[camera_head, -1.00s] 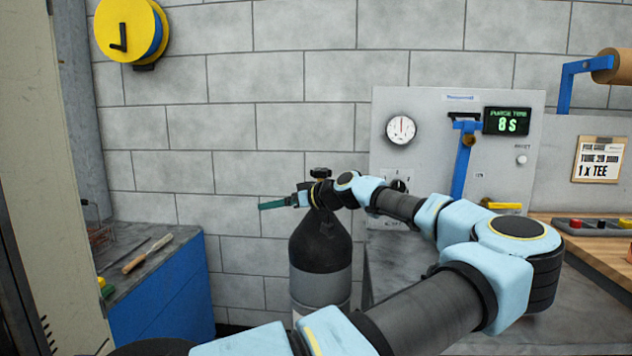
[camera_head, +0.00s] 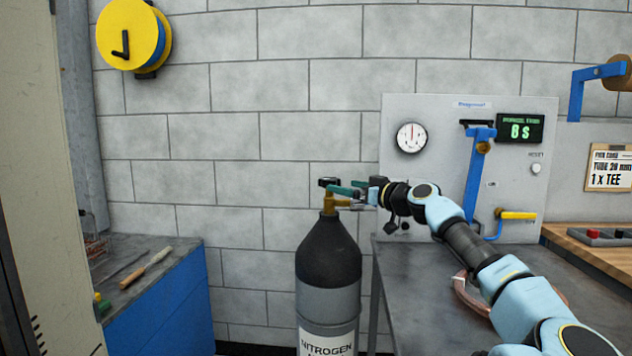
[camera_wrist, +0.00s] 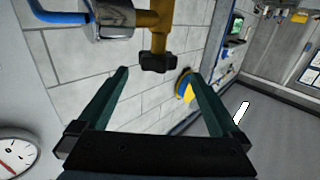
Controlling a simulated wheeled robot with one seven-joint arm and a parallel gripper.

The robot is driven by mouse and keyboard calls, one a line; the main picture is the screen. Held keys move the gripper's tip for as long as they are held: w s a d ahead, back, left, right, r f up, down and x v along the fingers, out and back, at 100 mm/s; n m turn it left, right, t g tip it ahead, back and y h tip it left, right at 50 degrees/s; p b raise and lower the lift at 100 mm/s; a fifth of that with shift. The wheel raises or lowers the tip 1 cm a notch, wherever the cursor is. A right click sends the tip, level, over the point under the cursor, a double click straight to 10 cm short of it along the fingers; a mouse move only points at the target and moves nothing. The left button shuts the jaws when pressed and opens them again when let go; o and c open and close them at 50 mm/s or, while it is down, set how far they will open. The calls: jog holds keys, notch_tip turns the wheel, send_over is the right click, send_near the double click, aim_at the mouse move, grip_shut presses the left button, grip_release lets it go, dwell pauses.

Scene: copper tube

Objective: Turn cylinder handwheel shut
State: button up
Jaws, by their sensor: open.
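The nitrogen cylinder (camera_head: 328,262) stands upright against the wall, dark on top and grey below. Its brass valve (camera_head: 328,203) carries a black handwheel (camera_head: 327,182). In the wrist view the handwheel (camera_wrist: 154,63) is a black knob at the end of the brass valve body (camera_wrist: 155,22). My gripper (camera_head: 346,191) is just right of the handwheel in the head view. In the wrist view my gripper (camera_wrist: 155,73) has its two teal fingers wide apart, with the handwheel between their tips in the picture. No contact is visible, and the depth gap is unclear.
A chrome fitting (camera_wrist: 110,20) with a blue hose sits beside the valve. The panel (camera_head: 430,175) with a gauge stands behind my arm, above a metal bench (camera_head: 420,285). A blue cabinet (camera_head: 165,300) is at left. Bare wall lies left of the cylinder.

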aim_at(322, 180)
jog(key=shift+w+a+r, duration=0.1)
jog(key=shift+w+r, duration=0.05)
jog(key=shift+w, duration=0.35)
jog(key=p+x, duration=0.3)
jog(key=x, duration=0.7)
jog(key=shift+p, duration=0.3)
jog(key=c, duration=1.2)
jog(key=shift+c, duration=0.2)
